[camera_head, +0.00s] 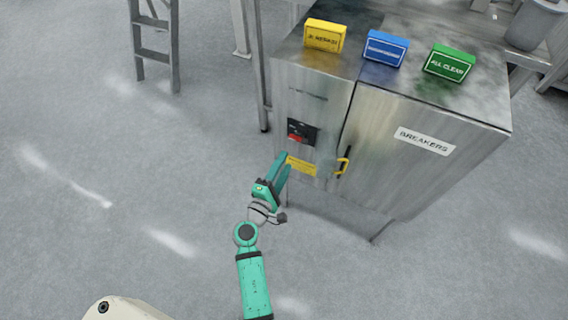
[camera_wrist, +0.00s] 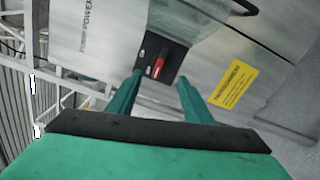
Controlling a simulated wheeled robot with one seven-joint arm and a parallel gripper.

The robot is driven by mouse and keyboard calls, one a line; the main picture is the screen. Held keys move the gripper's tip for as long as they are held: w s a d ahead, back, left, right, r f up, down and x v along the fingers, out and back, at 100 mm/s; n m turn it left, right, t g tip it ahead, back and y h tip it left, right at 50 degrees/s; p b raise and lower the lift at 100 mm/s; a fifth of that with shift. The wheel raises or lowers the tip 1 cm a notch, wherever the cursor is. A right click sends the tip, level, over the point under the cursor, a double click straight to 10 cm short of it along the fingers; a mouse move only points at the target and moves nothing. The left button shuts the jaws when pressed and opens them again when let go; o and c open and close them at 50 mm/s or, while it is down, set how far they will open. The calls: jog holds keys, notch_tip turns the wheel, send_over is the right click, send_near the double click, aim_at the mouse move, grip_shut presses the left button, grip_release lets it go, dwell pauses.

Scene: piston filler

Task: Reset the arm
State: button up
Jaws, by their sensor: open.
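My gripper (camera_head: 281,163) is teal and stands in front of the left door of a metal cabinet (camera_head: 376,160). Its two fingers are apart with nothing between them, as the wrist view also shows (camera_wrist: 158,88). Beyond the fingertips is a black switch plate (camera_head: 302,132) with a red handle, which shows larger in the wrist view (camera_wrist: 160,63). A yellow label (camera_head: 301,166) is below the plate, partly behind my gripper. I cannot tell how far the fingertips are from the door.
Yellow (camera_head: 325,36), blue (camera_head: 385,49) and green (camera_head: 450,63) sign blocks stand on the cabinet top. A ladder (camera_head: 153,50) stands at the back left. The floor at left is clear.

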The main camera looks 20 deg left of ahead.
jog(key=s+d+f+m+g+y, duration=0.1)
jog(key=s+d+f+m+g, duration=0.1)
jog(key=s+d+f+m, duration=0.5)
jog(key=s+d+f+m+g+y, duration=0.15)
jog(key=s+d, duration=0.25)
jog(key=s, duration=0.8)
jog(key=s+d+r+m+h, duration=0.1)
jog(key=s+d+r+m, duration=0.3)
jog(key=s+r+m, duration=0.2)
jog(key=s+d+r+m+h, duration=0.1)
jog(key=s+d+r+m, duration=0.4)
jog(key=s+r, duration=0.3)
jog(key=shift+s+r+m+t, duration=0.25)
jog(key=shift+s+m+t, duration=0.2)
jog(key=shift+s, duration=0.05)
jog(key=c, duration=0.4)
jog(key=shift+d, duration=0.2)
